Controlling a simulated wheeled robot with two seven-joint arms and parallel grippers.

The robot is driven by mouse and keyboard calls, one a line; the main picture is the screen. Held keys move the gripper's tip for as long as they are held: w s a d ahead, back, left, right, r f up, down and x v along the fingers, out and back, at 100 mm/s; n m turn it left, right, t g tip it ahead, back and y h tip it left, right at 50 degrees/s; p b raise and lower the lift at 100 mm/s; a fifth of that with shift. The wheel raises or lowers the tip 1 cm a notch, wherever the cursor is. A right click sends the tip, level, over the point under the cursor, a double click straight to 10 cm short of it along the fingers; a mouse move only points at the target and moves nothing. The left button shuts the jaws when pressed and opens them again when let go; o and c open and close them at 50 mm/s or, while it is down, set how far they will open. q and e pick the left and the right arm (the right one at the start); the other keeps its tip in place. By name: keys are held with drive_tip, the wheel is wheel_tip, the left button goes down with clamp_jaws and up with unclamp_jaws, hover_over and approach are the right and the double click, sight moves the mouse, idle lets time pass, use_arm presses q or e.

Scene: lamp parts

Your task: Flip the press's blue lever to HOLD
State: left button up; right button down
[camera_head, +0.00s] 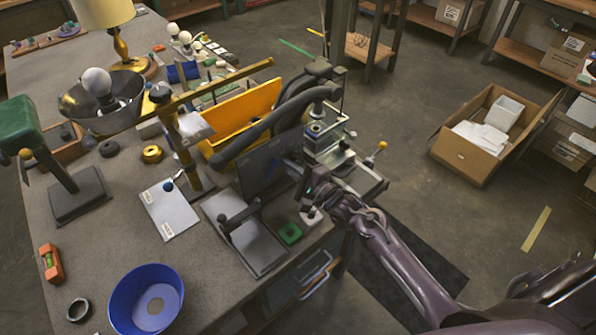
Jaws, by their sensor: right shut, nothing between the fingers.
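A pale plate with small labels (170,213) lies on the bench, with a small dark-blue knob (168,186) at its upper edge; this looks like the lever. The label words are too small to read, so I cannot tell its setting. A brass post (180,145) with a long brass bar stands just behind it, apparently the press. My right gripper (301,183) is shut and empty, well to the right of the knob, beside a dark upright panel (268,165). Its fingertips are partly hard to make out against the dark parts. My left gripper is not in view.
A yellow bin (240,118) and thick dark curved tubing (270,125) stand behind the panel. A grey plate with a black-knobbed lever (248,240) lies between gripper and pale plate. A blue bowl (125,300) and a green-headed stand (78,195) are at left.

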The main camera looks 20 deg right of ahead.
sight(277, 161)
drive_tip(key=shift+s+a+r+n+p, duration=0.1)
drive_tip(key=shift+a+r+n+p, duration=0.25)
drive_tip(key=shift+n+p, duration=0.35)
idle(0.4)
drive_tip(key=n, duration=0.1)
drive_tip(key=a+r+n+p, duration=0.1)
drive_tip(key=n+p, duration=0.1)
drive_tip(key=shift+s+a+r, duration=0.2)
drive_tip(key=shift+s+a, duration=0.05)
drive_tip(key=shift+s, duration=0.05)
drive_tip(key=n, duration=0.1)
drive_tip(key=a+n, duration=0.1)
drive_tip(key=n+p, duration=0.1)
drive_tip(key=shift+s+a+r+g, duration=0.25)
drive_tip(key=shift+g, duration=0.05)
drive_tip(key=n, duration=0.1)
drive_tip(key=a+n, duration=0.1)
drive_tip(key=shift+s+a+n+p, duration=0.3)
drive_tip(key=shift+p, duration=0.1)
drive_tip(key=shift+s+a, duration=0.1)
drive_tip(key=shift+a, duration=0.2)
drive_tip(key=shift+a, duration=0.15)
drive_tip(key=shift+s, duration=0.15)
